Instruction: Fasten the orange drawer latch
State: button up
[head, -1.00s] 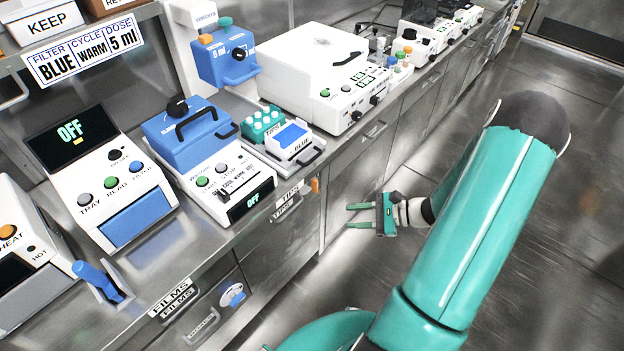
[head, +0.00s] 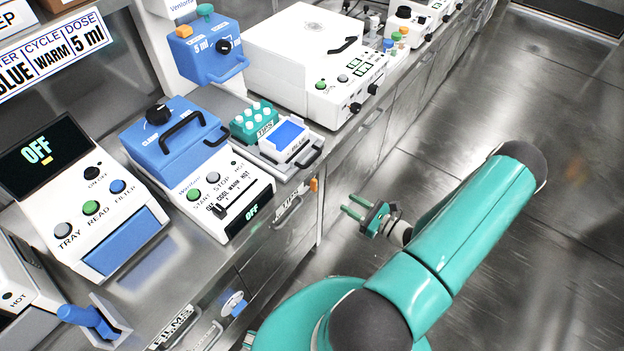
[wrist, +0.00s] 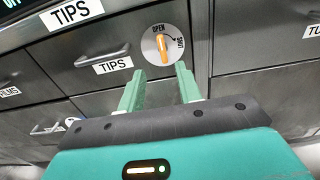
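In the head view my gripper (head: 348,206) is apart from the cabinet front.
Above the drawers, the steel bench (head: 235,240) carries a teal rack (head: 255,121), a blue-lidded machine (head: 172,135) and a white machine (head: 310,70). A blue latch (head: 236,303) is on another drawer front. The floor (head: 540,130) to the right is clear.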

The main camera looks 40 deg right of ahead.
aim_at(312, 184)
jog(key=x, duration=1.3)
jog(key=shift+w+f, duration=0.1)
jog(key=shift+w, duration=0.05)
jog(key=shift+c, duration=0.4)
grip_shut()
